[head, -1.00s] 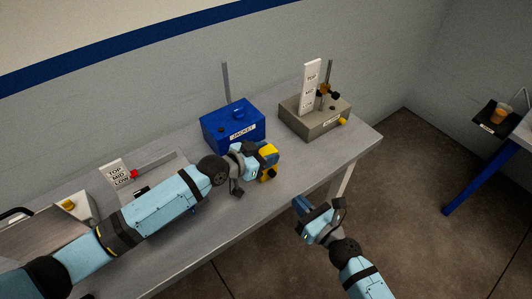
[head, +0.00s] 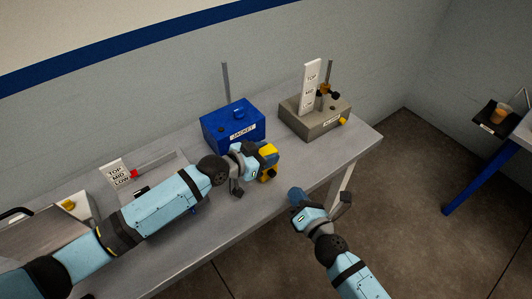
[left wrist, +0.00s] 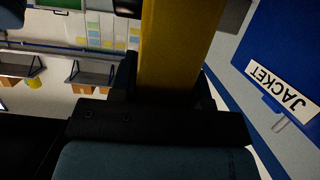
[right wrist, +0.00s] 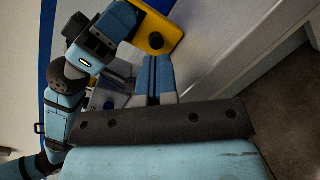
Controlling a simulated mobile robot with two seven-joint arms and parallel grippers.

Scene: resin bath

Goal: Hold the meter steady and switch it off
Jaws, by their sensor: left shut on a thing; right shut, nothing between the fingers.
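The yellow meter (head: 268,150) with dark parts is at the front edge of the table, past the end of my left arm. My left gripper (head: 264,160) is shut on it. In the left wrist view its yellow body (left wrist: 172,45) fills the space between the fingers. In the right wrist view the meter (right wrist: 158,35) shows beyond my right fingertips, with a round dark spot on its face. My right gripper (head: 298,194) is shut and empty, off the table's front edge, below and right of the meter and apart from it. I cannot make out the switch's position.
A blue box labelled JACKET (head: 232,126) stands behind the meter. A grey box (head: 318,123) with a TOP/MID/LOW card and a post stands to its right. Another card (head: 118,172) is at the left.

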